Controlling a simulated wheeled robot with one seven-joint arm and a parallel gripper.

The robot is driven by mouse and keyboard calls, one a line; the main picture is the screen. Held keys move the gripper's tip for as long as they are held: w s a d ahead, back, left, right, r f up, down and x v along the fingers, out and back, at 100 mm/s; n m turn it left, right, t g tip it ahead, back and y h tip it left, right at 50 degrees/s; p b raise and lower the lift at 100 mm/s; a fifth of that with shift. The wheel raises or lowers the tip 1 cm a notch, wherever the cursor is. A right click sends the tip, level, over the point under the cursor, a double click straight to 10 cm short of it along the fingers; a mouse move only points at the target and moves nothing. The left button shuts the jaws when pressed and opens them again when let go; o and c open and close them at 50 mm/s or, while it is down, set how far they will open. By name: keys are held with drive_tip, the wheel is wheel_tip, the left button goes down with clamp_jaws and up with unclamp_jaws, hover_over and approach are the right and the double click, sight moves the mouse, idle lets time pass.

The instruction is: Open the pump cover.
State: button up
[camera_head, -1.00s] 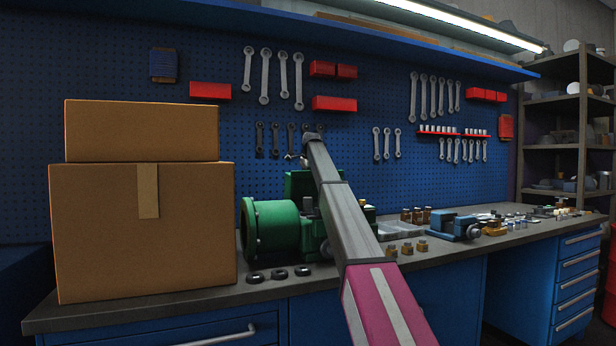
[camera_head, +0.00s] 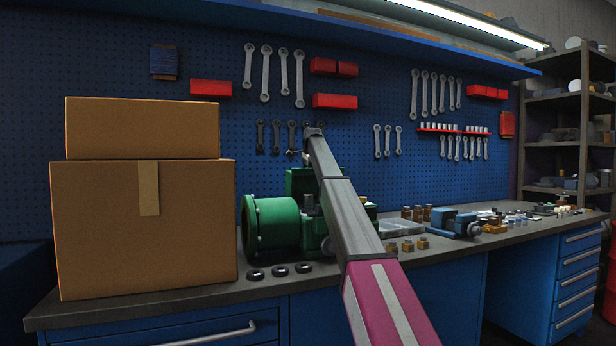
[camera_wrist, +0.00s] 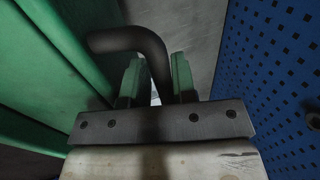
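The green pump (camera_head: 272,222) stands on the workbench, with its round end facing left. My arm crosses in front of its right part, and my gripper is hidden in the head view. In the wrist view, a green pump surface (camera_wrist: 50,70) fills the left side. A dark bent handle (camera_wrist: 128,38) curves down between the two green fingers of my gripper (camera_wrist: 157,80). The fingers stand apart with the handle between them. The handle is nearer the right finger, and a gap shows on the left. I cannot tell whether either finger touches it.
Two stacked cardboard boxes (camera_head: 145,220) stand left of the pump. Black rings (camera_head: 280,271) lie in front of it. Brass fittings (camera_head: 407,247) and a blue vise (camera_head: 454,224) are to the right. The blue pegboard (camera_wrist: 275,75) is close to my gripper's right side.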

sight(311, 180)
drive_tip(key=v, duration=0.9)
drive_tip(key=shift+r, duration=0.2)
drive_tip(key=shift+s, duration=0.1)
